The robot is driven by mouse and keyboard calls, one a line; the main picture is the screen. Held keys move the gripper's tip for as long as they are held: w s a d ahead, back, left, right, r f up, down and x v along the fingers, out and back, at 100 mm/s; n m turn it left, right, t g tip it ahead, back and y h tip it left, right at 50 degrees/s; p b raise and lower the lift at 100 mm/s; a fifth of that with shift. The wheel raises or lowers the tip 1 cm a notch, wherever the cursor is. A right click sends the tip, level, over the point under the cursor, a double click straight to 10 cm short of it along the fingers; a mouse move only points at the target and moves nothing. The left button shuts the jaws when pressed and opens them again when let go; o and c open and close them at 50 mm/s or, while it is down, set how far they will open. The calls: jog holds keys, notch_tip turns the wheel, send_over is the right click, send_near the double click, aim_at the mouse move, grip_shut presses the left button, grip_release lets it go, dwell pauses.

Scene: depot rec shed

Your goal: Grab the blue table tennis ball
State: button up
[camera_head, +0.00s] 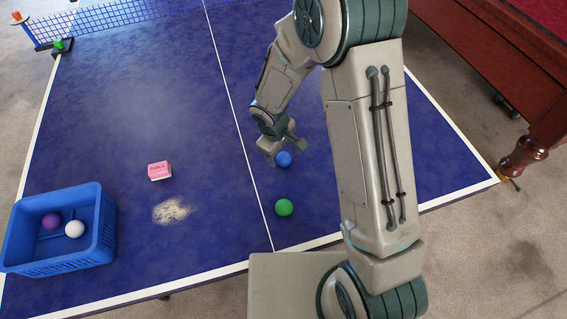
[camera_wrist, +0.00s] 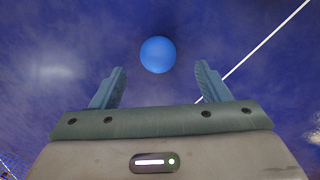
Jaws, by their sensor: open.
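The blue table tennis ball (camera_head: 284,159) lies on the blue table, just by the tips of my gripper (camera_head: 284,152) in the head view. In the wrist view the blue ball (camera_wrist: 158,54) sits slightly beyond the fingertips, between their lines and about centred. My gripper (camera_wrist: 161,78) is open there, with nothing between its two fingers. Neither finger touches the ball in the wrist view. How high the fingers are above the table is hard to tell.
A green ball (camera_head: 284,207) lies nearer on the table. A blue basket (camera_head: 62,265) at the left holds a purple ball (camera_head: 51,221) and a white ball (camera_head: 74,229). A pink box (camera_head: 159,171) and a pale powdery patch (camera_head: 171,211) lie between. The net (camera_head: 120,14) is far off.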

aim_at(282, 156)
jog(key=f+b, duration=0.1)
jog(key=f, duration=0.2)
jog(key=w+f+b, duration=0.1)
jog(key=f, duration=0.1)
jog(key=shift+d+f+b, duration=0.2)
jog(key=shift+d+b, duration=0.15)
jog(key=shift+r, duration=0.1)
jog(key=c, duration=1)
